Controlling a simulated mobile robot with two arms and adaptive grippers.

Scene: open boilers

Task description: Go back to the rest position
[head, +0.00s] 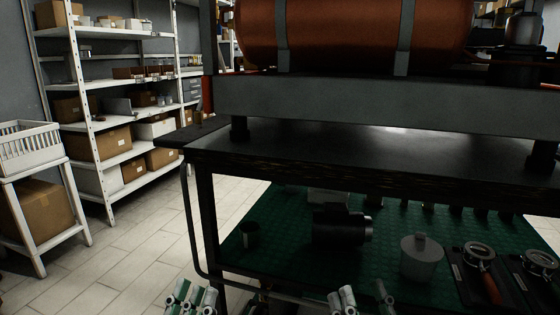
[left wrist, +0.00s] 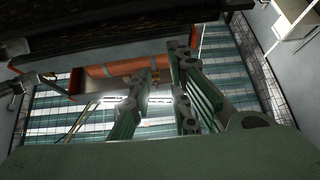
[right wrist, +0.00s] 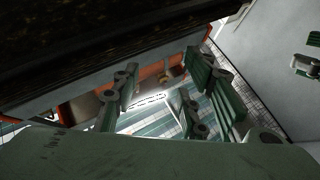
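My left gripper (head: 192,296) is at the bottom edge of the head view, in front of the workbench's left leg. In the left wrist view its fingers (left wrist: 160,98) stand apart with nothing between them. My right gripper (head: 362,300) is also at the bottom edge, in front of the lower shelf. In the right wrist view its fingers (right wrist: 150,105) are apart and empty. A copper boiler (head: 350,35) with grey straps lies above the grey beam of the bench, its top cut off by the frame. Both grippers are below the bench top and apart from the boiler.
The dark bench top (head: 370,150) has its front edge above my grippers. White shelving (head: 115,85) with boxes stands left; tiled floor (head: 130,260) there is clear.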

